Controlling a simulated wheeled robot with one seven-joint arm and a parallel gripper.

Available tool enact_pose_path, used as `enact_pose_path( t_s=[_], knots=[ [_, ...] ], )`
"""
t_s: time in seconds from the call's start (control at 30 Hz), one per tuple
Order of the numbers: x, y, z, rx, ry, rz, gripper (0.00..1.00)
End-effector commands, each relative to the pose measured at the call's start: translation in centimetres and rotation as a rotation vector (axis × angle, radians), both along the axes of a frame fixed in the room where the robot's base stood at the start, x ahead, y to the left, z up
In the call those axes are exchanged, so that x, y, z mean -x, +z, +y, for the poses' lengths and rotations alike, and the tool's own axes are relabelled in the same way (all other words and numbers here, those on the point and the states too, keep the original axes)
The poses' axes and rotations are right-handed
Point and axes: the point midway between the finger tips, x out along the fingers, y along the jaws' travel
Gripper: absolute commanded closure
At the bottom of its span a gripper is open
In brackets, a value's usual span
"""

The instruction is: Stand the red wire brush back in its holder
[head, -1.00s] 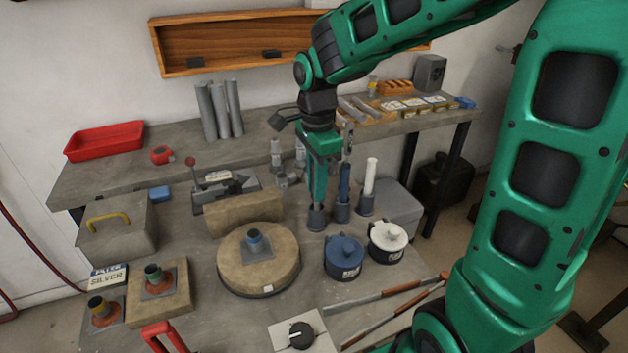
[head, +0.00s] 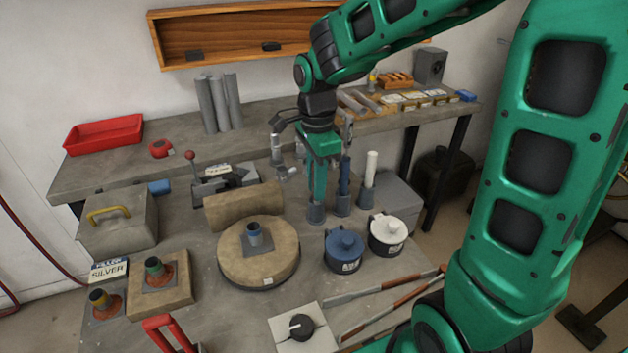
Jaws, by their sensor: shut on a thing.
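My gripper (head: 317,197) points straight down in the head view, its green fingers just above or at the mouth of the left grey holder (head: 316,214). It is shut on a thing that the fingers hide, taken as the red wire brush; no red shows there. I cannot tell how deep it sits in the holder. A blue-handled brush (head: 344,178) stands upright in the middle holder (head: 342,206), and a white-handled one (head: 370,168) stands in the right holder (head: 366,196).
A blue lidded pot (head: 344,250) and a white one (head: 387,234) stand in front of the holders. A round tan block (head: 258,268) lies to the left, with a long tan block (head: 243,206) behind it. A grey box (head: 398,192) is at the right.

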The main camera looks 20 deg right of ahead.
Motion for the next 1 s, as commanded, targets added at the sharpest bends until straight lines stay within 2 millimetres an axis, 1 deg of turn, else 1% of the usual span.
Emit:
enact_pose_path(
  t_s=[0.17, 0.2, 0.27, 0.53, 0.67, 0.77, 1.0],
  knots=[
    [0.0, 0.0, 0.0, 0.0, 0.0, 0.0, 1.0],
    [0.0, 0.0, 0.0, 0.0, 0.0, 0.0, 0.73],
    [0.0, 0.0, 0.0, 0.0, 0.0, 0.0, 0.61],
    [0.0, 0.0, 0.0, 0.0, 0.0, 0.0, 0.61],
    [-0.1, 0.7, 0.0, 0.0, 0.0, -0.001, 0.61],
    [-0.1, 1.9, 0.0, -0.001, 0.0, -0.002, 0.61],
    [-0.2, 6.5, 0.0, 0.0, 0.0, -0.004, 0.61]
  ],
)
